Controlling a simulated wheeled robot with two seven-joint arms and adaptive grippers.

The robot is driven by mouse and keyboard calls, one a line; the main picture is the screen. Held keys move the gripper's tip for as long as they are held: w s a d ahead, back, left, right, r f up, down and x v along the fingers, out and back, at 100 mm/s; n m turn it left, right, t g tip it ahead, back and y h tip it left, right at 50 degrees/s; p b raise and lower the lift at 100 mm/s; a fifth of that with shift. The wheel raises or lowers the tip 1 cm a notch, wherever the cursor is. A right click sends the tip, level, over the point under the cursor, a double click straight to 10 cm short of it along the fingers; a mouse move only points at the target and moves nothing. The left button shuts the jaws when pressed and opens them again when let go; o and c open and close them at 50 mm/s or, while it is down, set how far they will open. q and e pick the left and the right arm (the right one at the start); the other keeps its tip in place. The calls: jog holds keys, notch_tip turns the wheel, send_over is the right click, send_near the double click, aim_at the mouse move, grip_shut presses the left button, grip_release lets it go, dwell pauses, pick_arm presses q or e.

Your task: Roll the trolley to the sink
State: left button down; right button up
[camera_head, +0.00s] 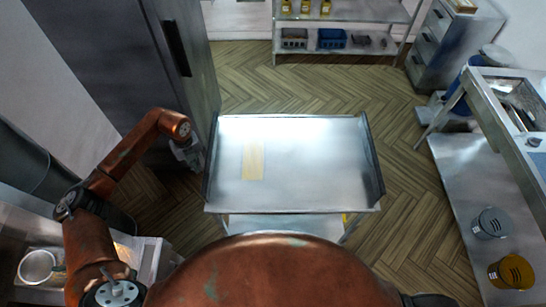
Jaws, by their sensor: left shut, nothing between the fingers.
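The trolley (310,165) is a steel cart with a flat top tray and raised side rims. It stands on the wooden floor just in front of my body, with part of a lower shelf showing below its near edge. My left gripper (190,156) is small in the view, shut and empty, by the trolley's left rim. I cannot tell whether it touches the rim. My right gripper is out of view. A steel counter (484,92) with a recessed, basin-like top stands at the right; I cannot tell for sure that it is the sink.
A dark tall cabinet (110,55) stands at the left, close to my left arm. A steel shelf rack (345,14) and a drawer unit (447,40) stand at the back. A grey pot (492,223) and a yellow pot (512,272) sit at right. Floor beyond the trolley is clear.

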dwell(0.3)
pick_arm(q)
notch_tip(320, 180, down, 6)
jog(key=b, duration=0.4)
jog(key=shift+f, duration=0.15)
dwell(0.4)
jog(key=d, duration=1.1)
jog(key=shift+d, duration=0.3)
jog(key=d+b, duration=0.1)
jog(key=d, duration=1.1)
jog(key=shift+d, duration=0.35)
jog(key=shift+a, duration=0.1)
